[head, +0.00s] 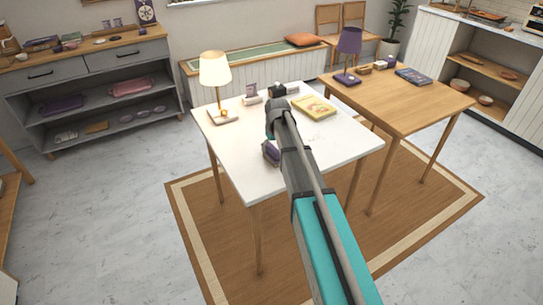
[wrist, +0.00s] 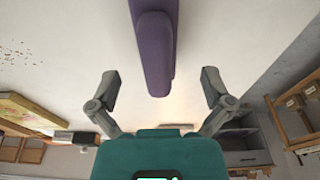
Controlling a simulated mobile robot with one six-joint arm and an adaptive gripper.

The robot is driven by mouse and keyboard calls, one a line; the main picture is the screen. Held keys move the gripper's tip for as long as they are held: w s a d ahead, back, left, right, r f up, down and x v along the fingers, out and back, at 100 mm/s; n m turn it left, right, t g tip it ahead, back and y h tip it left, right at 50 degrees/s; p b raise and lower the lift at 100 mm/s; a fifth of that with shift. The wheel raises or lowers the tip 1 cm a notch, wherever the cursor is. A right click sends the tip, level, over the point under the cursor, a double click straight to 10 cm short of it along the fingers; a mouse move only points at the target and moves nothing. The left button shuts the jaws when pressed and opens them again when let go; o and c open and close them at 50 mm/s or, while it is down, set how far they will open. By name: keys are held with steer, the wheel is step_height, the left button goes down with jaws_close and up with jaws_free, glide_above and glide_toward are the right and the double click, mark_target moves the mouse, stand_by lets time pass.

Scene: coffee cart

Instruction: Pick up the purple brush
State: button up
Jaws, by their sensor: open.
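The purple brush (head: 270,153) is on the white table, just left of my arm in the head view, which partly hides it. In the wrist view a long purple body with a rounded end, the brush (wrist: 156,50), reaches down from the top edge. My gripper (wrist: 162,87) is open, one finger on each side of the line of the brush. The brush's rounded end lies between the fingertips in the picture, with clear gaps on both sides. I see no contact. In the head view my gripper cannot be made out behind my arm.
A wooden table (head: 420,112) with a purple lamp (head: 348,48) stands to the right. The white table's front left is clear.

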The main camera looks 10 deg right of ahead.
mark_target(272, 153)
steer(key=shift+w+f+b, duration=0.25)
steer(key=shift+f+b, duration=0.8)
steer(key=shift+f, duration=0.1)
steer(key=shift+w+f+b, duration=0.25)
steer(key=shift+f+b, duration=0.8)
steer(key=shift+f, duration=0.1)
steer(key=shift+c, duration=0.3)
steer(key=c, duration=1.2)
steer(key=shift+r, duration=0.1)
step_height(272, 153, up, 2)
steer(key=p, duration=0.2)
steer(key=shift+r+p, duration=0.2)
steer(key=shift+p, duration=0.15)
steer(key=s+r+p, duration=0.1)
steer(key=r+p, duration=0.1)
steer(key=s+r+p, duration=0.4)
steer(key=shift+d+r+p, duration=0.1)
steer(key=shift+r+p, duration=0.2)
steer(key=s+r+p, duration=0.3)
steer(key=s+r, duration=0.1)
steer(key=s, duration=0.5)
steer(key=shift+d+p, duration=0.3)
steer(key=shift+p, duration=0.1)
steer(key=shift+f, duration=0.1)
